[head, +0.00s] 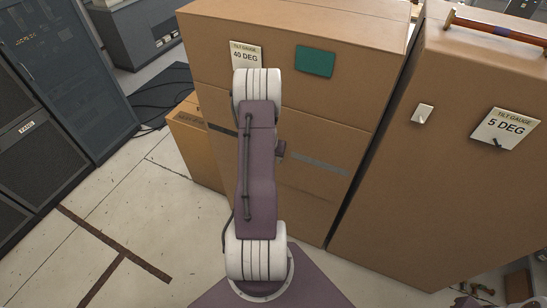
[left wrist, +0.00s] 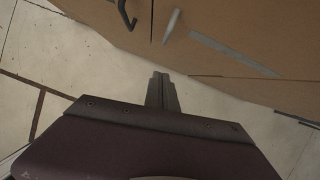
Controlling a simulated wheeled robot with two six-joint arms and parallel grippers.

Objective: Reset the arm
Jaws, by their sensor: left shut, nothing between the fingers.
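My left arm (head: 258,165) stands in the middle of the head view, purple with white ringed joints, in front of a large brown cabinet (head: 330,110). Its gripper is hidden behind the arm there. In the left wrist view my left gripper (left wrist: 161,90) has its two dark fingers together with nothing between them. It points towards the pale floor and the lower edge of a brown surface. My right gripper is in neither view.
A second brown cabinet (head: 440,160) stands at right with a "5 DEG" card (head: 505,128). A "40 DEG" card (head: 246,55) and a green patch (head: 314,61) are on the first. Dark racks (head: 65,70) stand at left. Floor (head: 140,205) between is clear. A black handle (left wrist: 127,15) shows in the wrist view.

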